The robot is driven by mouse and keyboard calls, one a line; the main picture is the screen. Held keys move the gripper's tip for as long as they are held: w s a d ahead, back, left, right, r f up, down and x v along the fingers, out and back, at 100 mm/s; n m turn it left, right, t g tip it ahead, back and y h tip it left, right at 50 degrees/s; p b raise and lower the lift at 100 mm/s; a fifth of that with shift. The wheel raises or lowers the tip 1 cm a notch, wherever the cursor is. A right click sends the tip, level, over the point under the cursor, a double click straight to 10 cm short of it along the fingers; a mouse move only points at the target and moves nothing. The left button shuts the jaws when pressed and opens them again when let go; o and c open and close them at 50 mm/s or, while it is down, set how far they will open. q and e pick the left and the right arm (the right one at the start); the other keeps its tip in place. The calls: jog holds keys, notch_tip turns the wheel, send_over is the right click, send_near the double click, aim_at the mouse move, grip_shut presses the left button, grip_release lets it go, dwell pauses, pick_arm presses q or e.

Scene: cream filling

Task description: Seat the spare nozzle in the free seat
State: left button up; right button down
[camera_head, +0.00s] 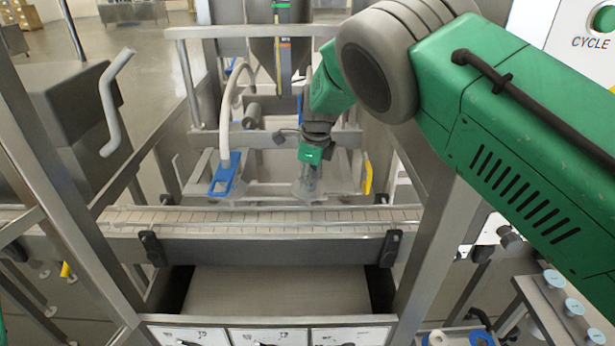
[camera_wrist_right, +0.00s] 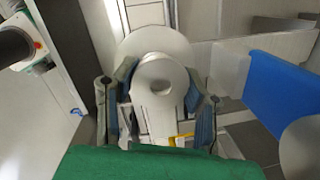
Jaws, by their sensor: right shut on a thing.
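My right gripper (camera_head: 308,180) reaches down over the conveyor frame in the head view. In the right wrist view its fingers (camera_wrist_right: 160,105) are closed on both sides of a pale grey nozzle (camera_wrist_right: 160,72) with a round hole in its end. A wider pale disc (camera_wrist_right: 150,42) shows behind the nozzle; I cannot tell whether it is part of the nozzle or the seat. In the head view the nozzle is too small and covered to make out clearly. Whether it touches a seat cannot be told. My left gripper is not in view.
A blue holder (camera_head: 226,176) with a pale hose stands left of my right gripper, and a yellow part (camera_head: 367,178) right of it. The conveyor belt (camera_head: 250,217) runs across in front. A blue panel (camera_wrist_right: 285,90) is close on the right in the wrist view.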

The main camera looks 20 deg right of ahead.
jog(key=shift+c, duration=2)
grip_release()
jog(key=shift+r, duration=0.1)
jog(key=shift+r+p, duration=1.05)
jog(key=shift+r, duration=2.5)
jog(key=shift+f+b, duration=0.2)
jog(key=shift+b, duration=0.15)
